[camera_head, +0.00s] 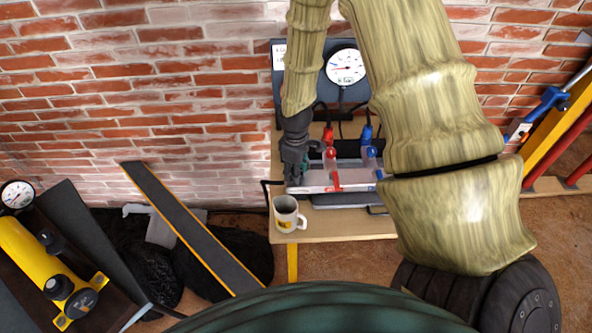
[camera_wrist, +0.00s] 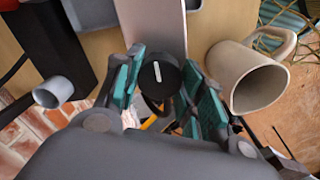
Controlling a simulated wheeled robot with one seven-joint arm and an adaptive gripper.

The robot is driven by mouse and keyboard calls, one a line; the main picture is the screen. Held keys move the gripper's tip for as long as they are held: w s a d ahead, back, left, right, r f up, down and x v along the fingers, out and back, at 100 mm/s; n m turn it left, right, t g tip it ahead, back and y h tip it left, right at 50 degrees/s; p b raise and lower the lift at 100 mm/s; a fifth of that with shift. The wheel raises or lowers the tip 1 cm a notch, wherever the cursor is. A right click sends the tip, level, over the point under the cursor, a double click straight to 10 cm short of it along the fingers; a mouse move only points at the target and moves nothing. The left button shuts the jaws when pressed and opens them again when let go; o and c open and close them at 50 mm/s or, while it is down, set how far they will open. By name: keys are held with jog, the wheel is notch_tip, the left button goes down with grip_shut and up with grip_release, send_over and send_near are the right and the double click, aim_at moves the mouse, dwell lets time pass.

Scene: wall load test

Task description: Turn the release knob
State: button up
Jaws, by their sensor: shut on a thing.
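The release knob (camera_wrist: 160,80) is a round black knob with a white pointer line, seen in the wrist view at the end of a grey metal body (camera_wrist: 148,22). My gripper (camera_wrist: 165,88) has its teal-padded fingers on both sides of the knob and is shut on it. The pointer line looks nearly upright in that view. In the head view my gripper (camera_head: 294,172) is at the left end of the grey pump unit (camera_head: 335,178), which carries a red valve and a blue valve. There the knob is hidden behind my fingers.
A white mug (camera_head: 288,214) stands on the wooden bench (camera_head: 345,228) close to my gripper; the wrist view shows this mug (camera_wrist: 247,78) just right of my fingers. A gauge (camera_head: 346,67) on a dark panel is at the brick wall. A yellow cylinder (camera_head: 35,262) lies far left.

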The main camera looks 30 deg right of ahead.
jog(key=o, duration=1)
jog(key=shift+r, duration=0.15)
jog(key=shift+r, duration=5.85)
jog(key=shift+s, duration=0.1)
